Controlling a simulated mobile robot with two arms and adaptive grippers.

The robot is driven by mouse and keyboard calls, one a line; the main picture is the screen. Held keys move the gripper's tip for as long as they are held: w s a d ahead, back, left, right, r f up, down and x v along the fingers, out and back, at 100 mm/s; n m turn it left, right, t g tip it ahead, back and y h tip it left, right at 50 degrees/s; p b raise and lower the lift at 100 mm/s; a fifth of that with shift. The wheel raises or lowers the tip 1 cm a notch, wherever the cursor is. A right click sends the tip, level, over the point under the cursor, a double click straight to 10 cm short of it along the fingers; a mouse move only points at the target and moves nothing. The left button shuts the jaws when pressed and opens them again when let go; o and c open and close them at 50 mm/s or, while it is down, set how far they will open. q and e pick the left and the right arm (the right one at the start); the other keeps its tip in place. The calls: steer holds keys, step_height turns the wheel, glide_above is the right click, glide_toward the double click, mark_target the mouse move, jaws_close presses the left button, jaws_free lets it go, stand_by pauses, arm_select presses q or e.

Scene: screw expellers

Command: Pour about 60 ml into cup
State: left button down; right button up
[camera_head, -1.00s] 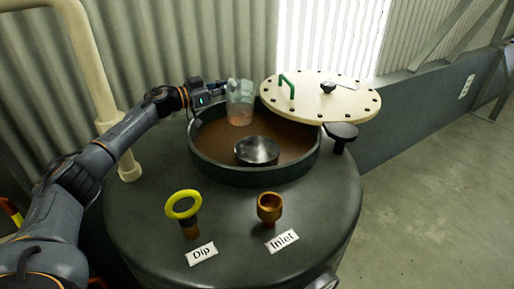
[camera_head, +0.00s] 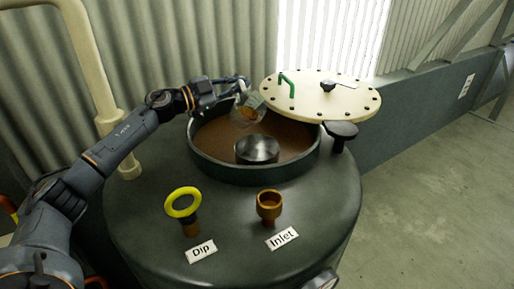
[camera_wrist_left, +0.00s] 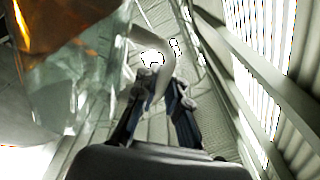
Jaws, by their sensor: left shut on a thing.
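A clear beaker (camera_head: 245,111) with orange-brown liquid is held tilted above the open tank's well. My left gripper (camera_head: 241,84) is shut on it at its upper side. My right gripper is not in view.
The tank's rim (camera_head: 255,176) surrounds the cup. A cream bolted lid (camera_head: 320,95) with a green handle sits swung aside at the right. A yellow dip ring (camera_head: 183,203) and a brass inlet fitting (camera_head: 268,206) stand in front. A cream pipe (camera_head: 95,70) rises at the left.

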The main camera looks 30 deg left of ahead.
mark_target(242, 88)
arm_select(q)
steer(key=shift+s+d+r+m+b, duration=0.1)
steer(key=shift+s+d+m+b, duration=0.15)
steer(key=shift+m+b, duration=0.4)
steer(key=shift+s+d+r+m+b, duration=0.1)
steer(key=shift+s+d+m+b, duration=0.1)
steer(key=shift+m+b, duration=0.45)
steer(key=shift+s+d+m+b, duration=0.25)
steer(key=shift+d+m+b, duration=0.3)
steer(key=shift+b, duration=1.15)
steer(key=shift+s+f+m+b, duration=0.1)
steer(key=shift+m+b, duration=0.25)
steer(key=shift+b, duration=0.1)
steer(key=shift+d, duration=0.1)
steer(key=shift+s+d+m+b, duration=0.15)
steer(key=shift+m+b, duration=0.15)
steer(key=shift+b, duration=0.15)
steer(key=shift+s+d+m+b, duration=0.2)
steer(key=shift+m+b, duration=0.2)
steer(key=shift+b, duration=0.3)
